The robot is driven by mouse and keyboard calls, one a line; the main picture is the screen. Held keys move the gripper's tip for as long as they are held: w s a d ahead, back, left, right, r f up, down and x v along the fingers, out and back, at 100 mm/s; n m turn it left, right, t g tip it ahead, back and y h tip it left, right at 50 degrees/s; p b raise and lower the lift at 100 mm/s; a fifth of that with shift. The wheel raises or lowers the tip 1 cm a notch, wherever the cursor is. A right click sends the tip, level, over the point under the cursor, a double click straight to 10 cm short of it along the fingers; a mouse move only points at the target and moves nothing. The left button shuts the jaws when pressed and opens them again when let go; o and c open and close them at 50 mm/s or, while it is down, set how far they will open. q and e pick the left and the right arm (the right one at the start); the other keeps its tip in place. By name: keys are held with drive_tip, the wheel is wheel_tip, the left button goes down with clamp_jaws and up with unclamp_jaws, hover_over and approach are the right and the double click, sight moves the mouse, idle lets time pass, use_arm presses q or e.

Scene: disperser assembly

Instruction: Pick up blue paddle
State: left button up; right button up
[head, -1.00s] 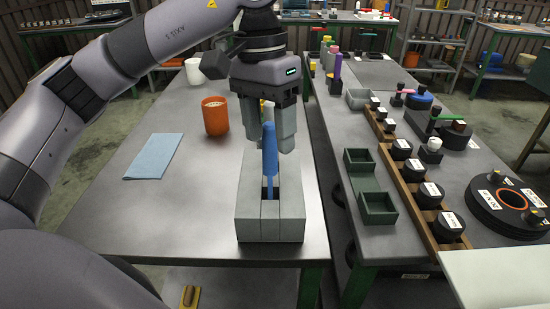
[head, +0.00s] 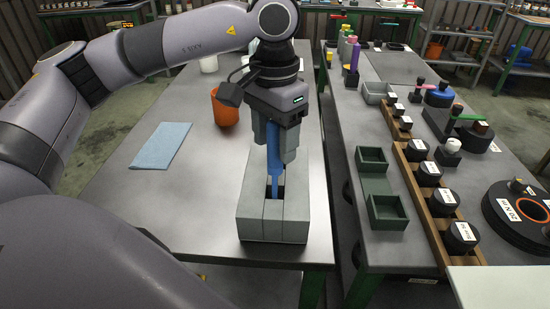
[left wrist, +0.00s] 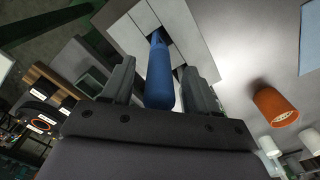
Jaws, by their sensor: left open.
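The blue paddle (head: 273,152) stands upright in the slot of a grey block holder (head: 262,224) on the near table. My left gripper (head: 274,150) is above the holder, pointing down, with its fingers around the paddle's upper part. In the left wrist view the blue paddle (left wrist: 159,75) runs between the two open fingers of the left gripper (left wrist: 158,82), with gaps on both sides. The paddle's lower end is hidden inside the holder. My right gripper is not in view.
An orange cup (head: 224,108) and a light blue cloth (head: 161,146) lie left of the holder. Across a narrow gap, the right table carries green trays (head: 387,212), a wooden rack (head: 418,200) with black weights, and black discs (head: 512,215). Bare tabletop surrounds the holder.

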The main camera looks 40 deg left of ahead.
use_arm(q)
drive_tip(key=shift+c, duration=0.2)
drive_tip(key=c, duration=1)
drive_tip(key=shift+o, duration=0.2)
drive_tip(key=shift+r, duration=0.1)
